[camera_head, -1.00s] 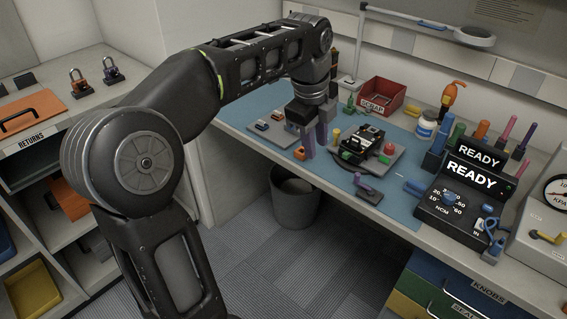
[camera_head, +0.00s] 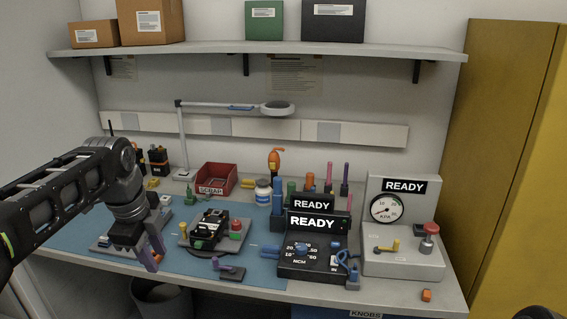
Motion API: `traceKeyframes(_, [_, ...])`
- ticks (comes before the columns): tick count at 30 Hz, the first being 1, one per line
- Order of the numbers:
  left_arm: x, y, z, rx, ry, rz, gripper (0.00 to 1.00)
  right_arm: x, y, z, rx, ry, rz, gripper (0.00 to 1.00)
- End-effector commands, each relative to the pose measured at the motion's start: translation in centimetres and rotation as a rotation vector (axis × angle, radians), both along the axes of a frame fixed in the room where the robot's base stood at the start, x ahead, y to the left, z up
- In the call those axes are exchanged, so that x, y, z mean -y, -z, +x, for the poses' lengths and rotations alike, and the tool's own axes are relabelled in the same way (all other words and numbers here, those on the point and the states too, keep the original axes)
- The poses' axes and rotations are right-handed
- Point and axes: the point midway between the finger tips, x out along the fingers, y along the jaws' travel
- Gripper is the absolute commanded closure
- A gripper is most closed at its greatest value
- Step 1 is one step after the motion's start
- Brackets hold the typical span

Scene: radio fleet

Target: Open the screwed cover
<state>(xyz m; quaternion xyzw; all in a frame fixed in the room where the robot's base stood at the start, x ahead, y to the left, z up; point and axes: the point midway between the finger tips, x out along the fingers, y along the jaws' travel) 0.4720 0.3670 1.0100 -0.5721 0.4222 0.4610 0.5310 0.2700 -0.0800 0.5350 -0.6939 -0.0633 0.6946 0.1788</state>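A small black device (camera_head: 207,228), which looks like a radio, sits on a grey round-edged fixture (camera_head: 187,239) on the blue mat. The cover and its screws are too small to make out. A red knob (camera_head: 236,226) with a green base stands at the fixture's right side. An orange-handled tool (camera_head: 274,160), likely a screwdriver, stands upright at the back of the bench. My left gripper (camera_head: 152,252) points down left of the fixture, apart from the device. Its purple fingers look spread with nothing between them.
A grey tray (camera_head: 103,246) with small parts lies behind my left gripper. A red scrap bin (camera_head: 217,178) and a lamp stand behind. A black READY unit (camera_head: 312,262) and a gauge box (camera_head: 403,262) fill the right side.

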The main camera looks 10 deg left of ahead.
Motion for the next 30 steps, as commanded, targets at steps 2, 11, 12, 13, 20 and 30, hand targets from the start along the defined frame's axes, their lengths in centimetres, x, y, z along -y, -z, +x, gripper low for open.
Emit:
traceKeyframes(2, [0.4,0.6,0.3,-0.005,-0.008,-0.003,0.70,0.0,-0.1,0.0,0.000,0.000,0.000,0.58])
traceKeyframes(11, [6.8,11.8,4.1,-0.034,-0.211,-0.086,0.70,-0.1,-0.9,0.2,0.009,-0.001,0.004,0.58])
traceKeyframes(12, [8.2,14.5,4.3,-0.044,-0.265,-0.112,0.70,-0.1,-1.1,0.3,0.010,-0.002,0.005,0.58])
traceKeyframes(13, [9.4,16.6,4.2,-0.054,-0.309,-0.133,0.70,-0.2,-1.3,0.3,0.011,-0.001,0.006,0.58])
traceKeyframes(20, [18.4,32.5,-1.2,-0.171,-0.743,-0.321,0.70,-0.4,-2.4,0.6,0.023,-0.004,0.013,0.58])
traceKeyframes(30, [28.2,43.2,-16.9,-0.389,-1.459,-0.494,0.70,-0.6,-3.8,0.9,0.036,-0.007,0.022,0.58])
